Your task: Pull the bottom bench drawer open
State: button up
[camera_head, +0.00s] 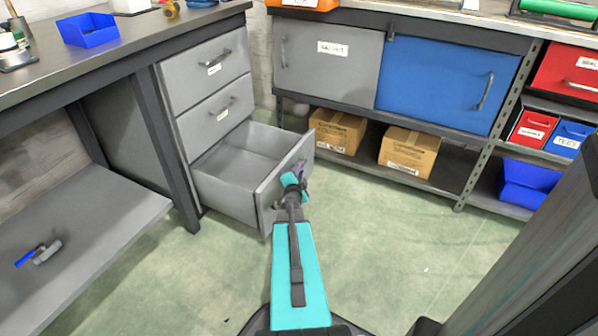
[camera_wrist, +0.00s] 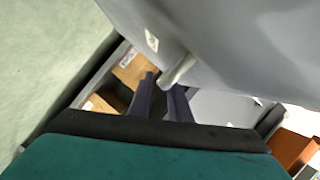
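The bottom bench drawer (camera_head: 226,202) is a grey box under two shut grey drawers. It is pulled well out, and its empty inside shows. My gripper (camera_head: 299,172) is at the outer side of its front panel, by the handle. In the wrist view the drawer's grey front (camera_wrist: 225,45) fills the upper right, with its pale bar handle (camera_wrist: 178,70) at the tips of my gripper (camera_wrist: 163,82). The two dark fingers stand a little apart, with the handle's near end at the gap between them. I cannot tell whether they clamp it.
The shut middle drawer (camera_head: 215,112) and top drawer (camera_head: 206,68) are above. A bench leg (camera_head: 165,150) stands left of the drawer. A shelf unit with cardboard boxes (camera_head: 408,150) and a blue door (camera_head: 445,80) is behind. Green floor (camera_head: 385,240) is clear to the right.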

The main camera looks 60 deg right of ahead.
jog(key=p+v, duration=0.8)
jog(key=v, duration=0.5)
jog(key=shift+p, duration=0.35)
jog(key=shift+a+r, duration=0.1)
jog(key=shift+a, duration=0.05)
jog(key=shift+s, duration=0.15)
dwell(0.6)
